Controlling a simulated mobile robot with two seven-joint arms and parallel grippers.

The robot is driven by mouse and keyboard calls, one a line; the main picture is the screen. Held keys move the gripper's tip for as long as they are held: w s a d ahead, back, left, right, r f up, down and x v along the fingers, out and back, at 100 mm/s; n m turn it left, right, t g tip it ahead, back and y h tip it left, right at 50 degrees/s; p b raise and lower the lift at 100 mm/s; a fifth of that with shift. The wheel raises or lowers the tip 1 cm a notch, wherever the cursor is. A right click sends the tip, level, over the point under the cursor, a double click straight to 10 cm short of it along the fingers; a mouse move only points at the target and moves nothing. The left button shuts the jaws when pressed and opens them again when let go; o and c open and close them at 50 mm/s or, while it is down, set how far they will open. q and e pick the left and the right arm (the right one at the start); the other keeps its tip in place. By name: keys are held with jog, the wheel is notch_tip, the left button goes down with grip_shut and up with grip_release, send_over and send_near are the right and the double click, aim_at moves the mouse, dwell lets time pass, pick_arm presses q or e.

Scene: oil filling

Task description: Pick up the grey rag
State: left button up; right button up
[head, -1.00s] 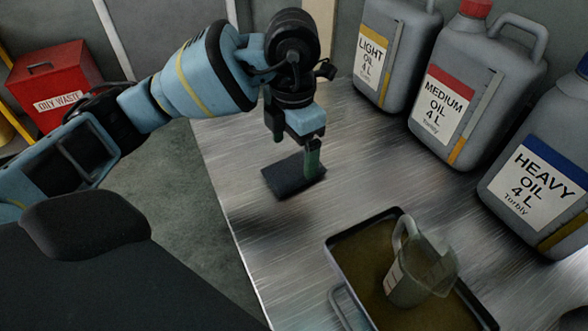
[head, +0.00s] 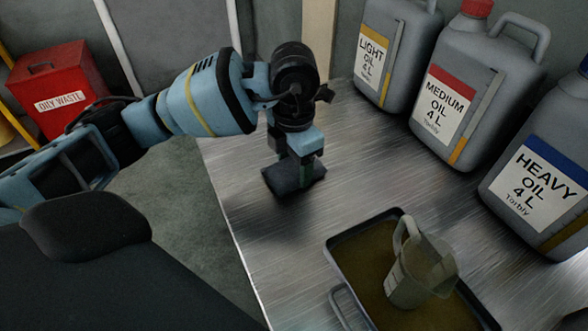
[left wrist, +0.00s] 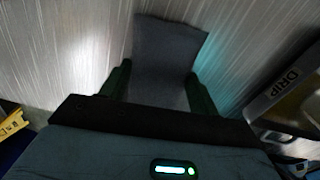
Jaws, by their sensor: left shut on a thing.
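The grey rag (head: 280,183) is a dark, flat square near the left edge of the metal table. It also shows in the left wrist view (left wrist: 170,48), where it reaches between and beyond the fingers. My left gripper (head: 303,177) points down at the rag and is shut on it, with the green fingers on both sides of the cloth in the left wrist view (left wrist: 158,88). The rag still appears to be at the table top. The exact grip line is partly hidden by the gripper. My right gripper is not in view.
A tray (head: 342,262) holding a clear measuring jug (head: 420,272) stands at the front. Light (head: 390,50), medium (head: 465,95) and heavy oil cans (head: 540,165) line the right side. A red oily waste bin (head: 58,88) is at left. The table (head: 330,130) is clear around the rag.

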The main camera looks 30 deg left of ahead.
aim_at(294, 167)
pick_arm(q)
jog(key=shift+r, duration=0.15)
notch_tip(294, 167, up, 4)
jog(key=shift+f, duration=0.2)
jog(key=s+d, duration=0.2)
jog(key=s, duration=0.2)
jog(key=s+d, duration=0.3)
jog(key=s, duration=0.2)
jog(key=s+d+r+p, duration=0.1)
jog(key=s+d, duration=0.2)
jog(key=s, duration=0.2)
